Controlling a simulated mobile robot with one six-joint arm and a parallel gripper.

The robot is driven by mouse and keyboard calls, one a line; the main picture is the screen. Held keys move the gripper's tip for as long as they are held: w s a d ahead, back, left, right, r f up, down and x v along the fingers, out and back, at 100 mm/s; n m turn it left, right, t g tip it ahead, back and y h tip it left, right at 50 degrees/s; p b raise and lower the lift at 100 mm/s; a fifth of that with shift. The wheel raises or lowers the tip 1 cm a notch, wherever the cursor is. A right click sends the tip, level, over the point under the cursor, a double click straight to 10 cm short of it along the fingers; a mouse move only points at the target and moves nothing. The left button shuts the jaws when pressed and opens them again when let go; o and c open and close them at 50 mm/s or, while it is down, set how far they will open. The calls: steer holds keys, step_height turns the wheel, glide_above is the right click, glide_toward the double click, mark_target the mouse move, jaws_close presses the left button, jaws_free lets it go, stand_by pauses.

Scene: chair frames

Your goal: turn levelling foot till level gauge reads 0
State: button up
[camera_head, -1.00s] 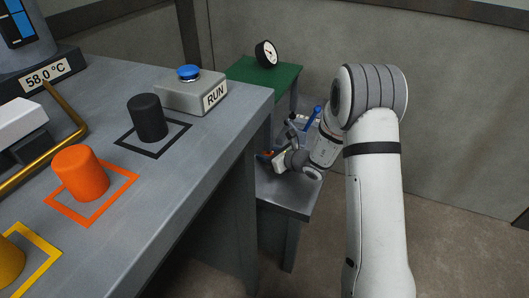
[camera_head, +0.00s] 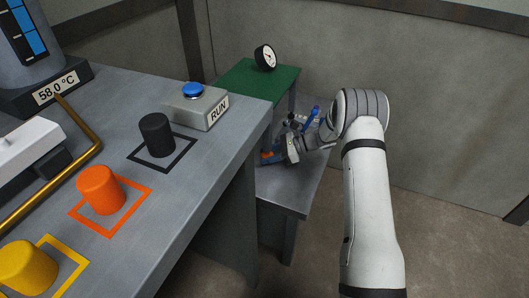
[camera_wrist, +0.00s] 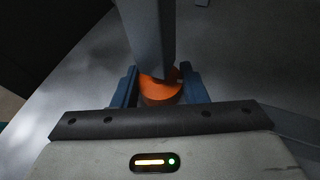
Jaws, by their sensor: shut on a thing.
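The orange levelling foot (camera_wrist: 160,92) shows in the wrist view at the bottom of a grey leg (camera_wrist: 147,40). My gripper (camera_wrist: 158,86) is shut on it, with one blue-grey finger on each side. The leg hides part of the foot. In the head view the gripper end is small, beside an orange patch (camera_head: 268,156) low behind the desk corner. A round dial gauge (camera_head: 265,57) with a black rim stands on the green tabletop (camera_head: 245,85). It is too small to read.
The desk (camera_head: 200,165) fills the left, with a RUN box and blue button (camera_head: 193,90), and black (camera_head: 157,135), orange (camera_head: 101,190) and yellow (camera_head: 27,267) knobs. A low grey bench (camera_head: 290,195) lies under my wrist. Walls stand close behind. Floor is clear at right.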

mark_target(269, 131)
steer(key=shift+w+d+r+n+g, duration=0.15)
steer(key=shift+w+r+n+g, duration=0.1)
steer(key=shift+w+n+g, duration=0.2)
stand_by(0.3)
steer(key=o, duration=1)
steer(key=shift+s+f, duration=0.1)
steer(key=shift+f, duration=0.05)
steer(key=shift+c, duration=0.2)
steer(key=shift+s, duration=0.1)
step_height(269, 131, up, 10)
steer(key=p, duration=0.3)
